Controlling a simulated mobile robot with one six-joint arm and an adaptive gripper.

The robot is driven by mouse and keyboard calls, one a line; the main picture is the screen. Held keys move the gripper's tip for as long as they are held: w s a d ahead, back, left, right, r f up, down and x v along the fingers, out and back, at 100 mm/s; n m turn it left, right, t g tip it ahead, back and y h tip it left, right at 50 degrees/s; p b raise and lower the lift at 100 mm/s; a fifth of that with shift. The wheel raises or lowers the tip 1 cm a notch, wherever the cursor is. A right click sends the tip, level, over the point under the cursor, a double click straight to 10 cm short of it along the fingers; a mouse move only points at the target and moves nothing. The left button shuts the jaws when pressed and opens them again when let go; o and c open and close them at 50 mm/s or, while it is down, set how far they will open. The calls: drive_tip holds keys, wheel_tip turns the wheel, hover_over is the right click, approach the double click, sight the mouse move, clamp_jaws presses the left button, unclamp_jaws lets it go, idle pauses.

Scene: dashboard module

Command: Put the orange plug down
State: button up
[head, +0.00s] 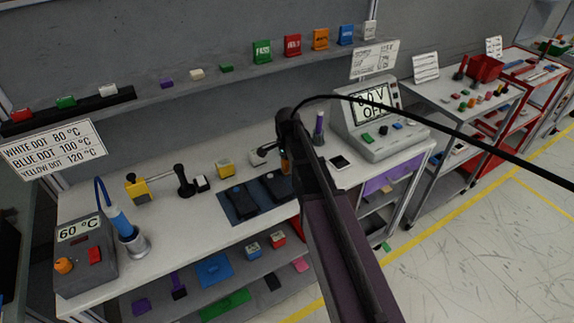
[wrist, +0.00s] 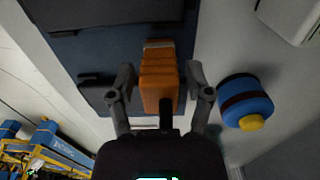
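The orange plug (wrist: 159,78) is in the middle of the wrist view, its far end over the dark blue mat (wrist: 108,50). My gripper (wrist: 160,75) has one finger on each side of the plug, with a narrow gap showing on both sides, so it looks open around it. In the head view only a small orange bit of the plug (head: 285,164) shows beside my arm, and my fingers are mostly hidden. I cannot tell whether the plug's underside touches the surface.
Black modules (head: 242,200) lie on the mat. A blue round part with a yellow tip (wrist: 246,103) stands right of my gripper in the wrist view. The 0.0 V meter (head: 385,120) stands to the right on the bench, and a 60 °C soldering station (head: 84,258) at the left.

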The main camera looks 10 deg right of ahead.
drive_tip(key=shift+r, duration=0.2)
idle(0.3)
wheel_tip(320, 180, up, 12)
drive_tip(key=p, duration=1.2)
drive_tip(key=shift+s, duration=0.1)
idle(0.7)
drive_tip(key=s+n, duration=1.4)
drive_tip(key=s, duration=0.4)
drive_tip(key=shift+s+d, duration=0.15)
drive_tip(key=shift+d, duration=0.25)
